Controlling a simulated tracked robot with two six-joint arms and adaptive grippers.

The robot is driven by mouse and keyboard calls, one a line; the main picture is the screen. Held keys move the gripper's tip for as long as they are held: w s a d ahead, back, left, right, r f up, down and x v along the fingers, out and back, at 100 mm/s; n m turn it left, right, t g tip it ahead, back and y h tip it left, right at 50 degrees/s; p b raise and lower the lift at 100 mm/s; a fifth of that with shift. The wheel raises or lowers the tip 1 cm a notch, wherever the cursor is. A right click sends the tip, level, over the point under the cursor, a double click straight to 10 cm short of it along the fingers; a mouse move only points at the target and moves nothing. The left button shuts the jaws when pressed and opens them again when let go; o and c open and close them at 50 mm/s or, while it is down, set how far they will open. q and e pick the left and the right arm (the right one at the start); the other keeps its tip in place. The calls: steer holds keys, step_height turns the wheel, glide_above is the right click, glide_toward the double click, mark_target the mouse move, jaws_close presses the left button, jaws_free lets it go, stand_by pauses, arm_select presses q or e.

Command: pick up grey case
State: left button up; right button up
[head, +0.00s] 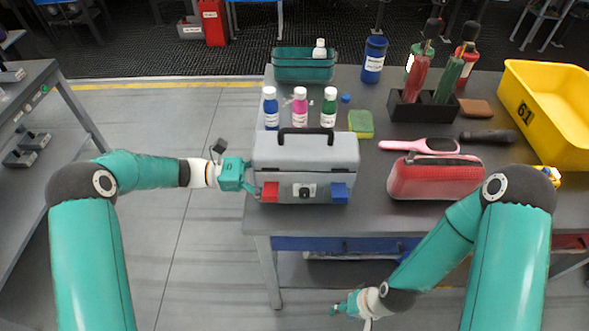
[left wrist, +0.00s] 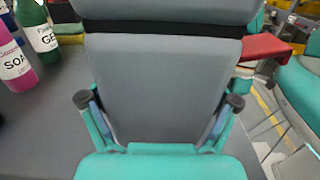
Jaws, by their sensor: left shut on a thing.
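The grey case (head: 306,160) stands upright and closed on the table's front left part. It has a black handle on top, a red and a blue latch, and a dark lock in front. My left gripper (head: 252,187) is at the case's left end. In the left wrist view its two fingers are on either side of the case (left wrist: 160,70), shut on it. The case appears to rest on the table. My right gripper (head: 347,308) is low in front of the table, away from the case; its finger opening is too small to tell.
Blue, pink and green bottles (head: 300,107) stand close behind the case, with a sponge (head: 361,124) nearby. A red case (head: 436,178) lies to the right. A teal basket (head: 290,68) and a yellow bin (head: 545,105) are farther off. The floor left of the table is clear.

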arm_select(q)
steer(key=shift+r, duration=0.2)
step_height(320, 180, up, 19)
steer(key=shift+f+b, duration=0.1)
steer(key=shift+b, duration=0.45)
steer(key=shift+r, duration=0.55)
steer(key=shift+a+p, duration=0.15)
steer(key=shift+p, duration=0.25)
steer(key=shift+f, duration=0.2)
steer(key=shift+f+b, duration=4.7)
steer(key=shift+f, duration=4.75)
